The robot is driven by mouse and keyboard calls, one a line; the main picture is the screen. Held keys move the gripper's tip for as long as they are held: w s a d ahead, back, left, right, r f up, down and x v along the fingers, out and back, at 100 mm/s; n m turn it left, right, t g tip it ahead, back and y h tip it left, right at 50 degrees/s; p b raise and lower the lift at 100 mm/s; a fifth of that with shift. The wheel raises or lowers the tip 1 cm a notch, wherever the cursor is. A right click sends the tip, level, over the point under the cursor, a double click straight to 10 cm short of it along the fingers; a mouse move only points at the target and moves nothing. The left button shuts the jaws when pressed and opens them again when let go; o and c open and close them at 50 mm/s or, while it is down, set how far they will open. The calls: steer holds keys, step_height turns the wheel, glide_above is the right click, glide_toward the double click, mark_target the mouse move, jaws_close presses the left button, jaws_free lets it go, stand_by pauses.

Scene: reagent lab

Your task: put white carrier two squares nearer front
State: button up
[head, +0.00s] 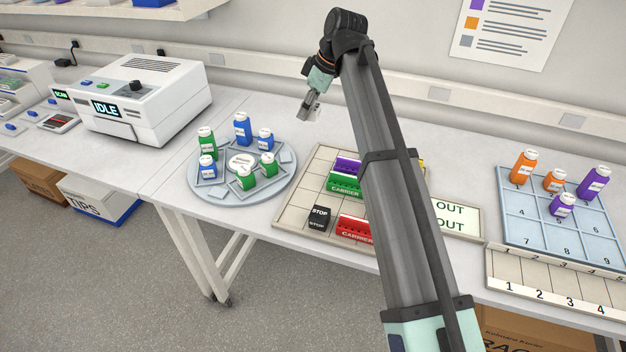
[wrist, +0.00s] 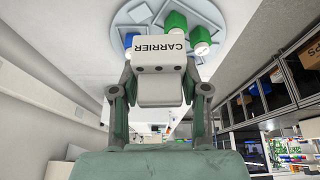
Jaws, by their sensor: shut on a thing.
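The white carrier (wrist: 160,50) fills the middle of the wrist view, its lettering upside down. My gripper (wrist: 160,92) is shut on it, a finger at either side. In the head view my gripper (head: 308,112) is raised above the bench near the back wall, right of the carousel; the carrier is hard to make out there. The beige gridded board (head: 293,213) lies below. On it are a purple carrier (head: 347,165), a green carrier (head: 345,186), a red carrier (head: 355,229) and a black STOP block (head: 319,217). My arm hides the board's right part.
The round carousel (head: 196,180) with blue and green bottles stands left of the board. An OUT panel (head: 462,221) lies to its right, then a blue numbered tray (head: 520,230) with bottles. A white IDLE machine (head: 150,95) stands at back left. Left-hand board squares look empty.

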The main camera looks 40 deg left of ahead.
mark_target(305, 180)
steer(key=shift+s+d+f, duration=0.15)
steer(key=shift+s+d, duration=0.55)
steer(key=shift+m, duration=0.3)
steer(key=f+p, duration=0.2)
steer(key=f, duration=0.8)
steer(key=f+p, duration=0.2)
steer(key=f, duration=0.8)
steer(key=shift+s+d+f, duration=0.1)
steer(key=shift+s+d, duration=0.05)
steer(key=shift+d, duration=0.05)
steer(key=shift+f, duration=0.2)
steer(key=o, duration=1.1)
steer(key=shift+o, duration=0.2)
steer(key=shift+r, duration=0.1)
